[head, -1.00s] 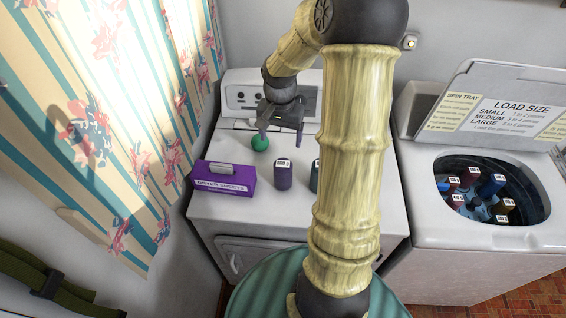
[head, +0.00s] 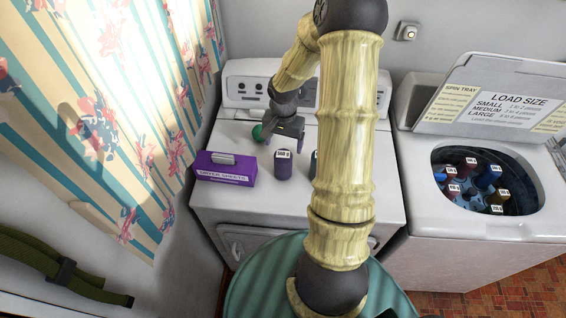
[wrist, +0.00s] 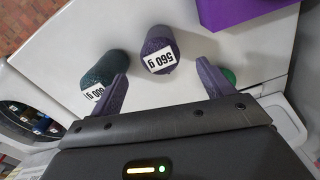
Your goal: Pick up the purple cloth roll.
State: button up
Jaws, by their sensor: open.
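The purple cloth roll (head: 283,164) stands upright on the white dryer top, with a white label on its upper end. In the wrist view the purple roll (wrist: 160,50) shows its "560 g" label, ahead of the fingers and between their lines. My gripper (head: 286,143) is open and empty, above and just behind the roll in the head view. In the wrist view my gripper (wrist: 160,85) has its two fingers spread wide, apart from the roll.
A dark teal roll (wrist: 108,68) labelled "600 g" stands close to the left finger. A purple dryer-sheets box (head: 225,170) and a green ball (head: 258,132) are nearby on the dryer (head: 235,205). The open washer (head: 470,232) at right holds several labelled rolls.

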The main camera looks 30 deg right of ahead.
aim_at(283, 154)
jog(key=shift+f+p, duration=0.35)
jog(key=shift+f, duration=1.85)
jog(key=shift+f+p, duration=0.7)
jog(key=shift+f, duration=0.1)
jog(key=shift+f+p, duration=0.55)
jog(key=shift+f, duration=1.25)
jog(key=c, duration=1.5)
jog(key=shift+w+r, duration=0.1)
